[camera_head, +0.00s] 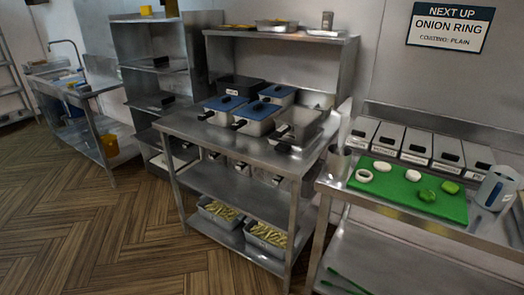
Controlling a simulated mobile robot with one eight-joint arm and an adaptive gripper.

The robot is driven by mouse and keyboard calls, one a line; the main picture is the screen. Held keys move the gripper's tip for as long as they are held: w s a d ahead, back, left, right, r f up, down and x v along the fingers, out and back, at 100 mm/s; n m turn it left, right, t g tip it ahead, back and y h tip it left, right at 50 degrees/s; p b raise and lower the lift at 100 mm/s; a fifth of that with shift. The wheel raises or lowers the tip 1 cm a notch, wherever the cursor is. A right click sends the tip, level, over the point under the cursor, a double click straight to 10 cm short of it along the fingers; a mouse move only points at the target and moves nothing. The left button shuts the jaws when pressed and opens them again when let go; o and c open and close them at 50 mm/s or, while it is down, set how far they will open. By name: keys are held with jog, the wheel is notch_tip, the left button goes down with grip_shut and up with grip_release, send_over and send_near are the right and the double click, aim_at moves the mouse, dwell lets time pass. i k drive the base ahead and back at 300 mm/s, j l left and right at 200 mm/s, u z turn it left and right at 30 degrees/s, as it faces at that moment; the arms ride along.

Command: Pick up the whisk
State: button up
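I cannot make out a whisk for certain. A thin green utensil (345,280) lies on the lower shelf of the right-hand table, near the bottom edge of the view; its lower end is cut off, and I cannot tell whether it is a whisk or tongs. My gripper does not show clearly. A white and dark-blue rounded thing (497,188) stands at the right end of that table; I cannot tell what it is.
A green board (455,208) holds white rings and green pieces, with labelled bins (416,145) behind. Left of it, a steel table (178,125) carries blue-lidded fryers (225,105), with fries baskets (265,235) below. Wooden floor (90,235) is clear at left.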

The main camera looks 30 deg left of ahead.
aim_at(345, 119)
jog(key=u, duration=0.8)
